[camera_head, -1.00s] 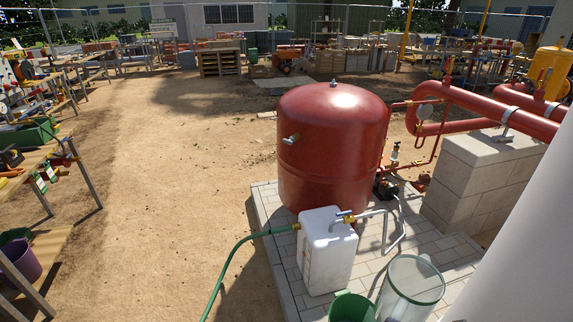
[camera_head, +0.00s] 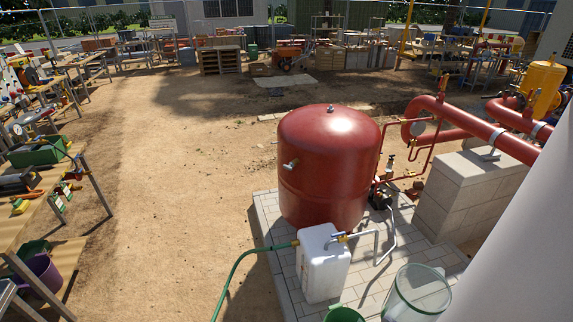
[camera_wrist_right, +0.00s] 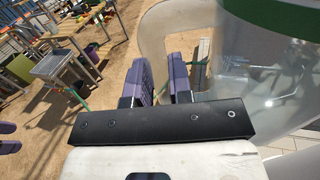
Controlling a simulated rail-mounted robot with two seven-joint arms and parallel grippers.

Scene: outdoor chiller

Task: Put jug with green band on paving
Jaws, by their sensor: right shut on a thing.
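The clear jug with a green band (camera_head: 416,291) is at the bottom right of the head view, its lower part cut off by the frame edge. Its body and green band (camera_wrist_right: 285,15) fill the right of the right wrist view. My right gripper (camera_wrist_right: 166,70) is shut on the jug's pale handle (camera_wrist_right: 153,35). The light block paving (camera_head: 288,292) lies under the red tank, and the jug shows in front of its near right part. Two purple fingertips, apparently my left gripper's (camera_wrist_right: 9,138), show apart at the left edge of the right wrist view.
A white canister (camera_head: 323,268) with a green hose and a red tank (camera_head: 328,170) stand on the paving. A green container (camera_head: 343,314) shows at the bottom edge. A block wall (camera_head: 470,195) carries red pipes at right.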

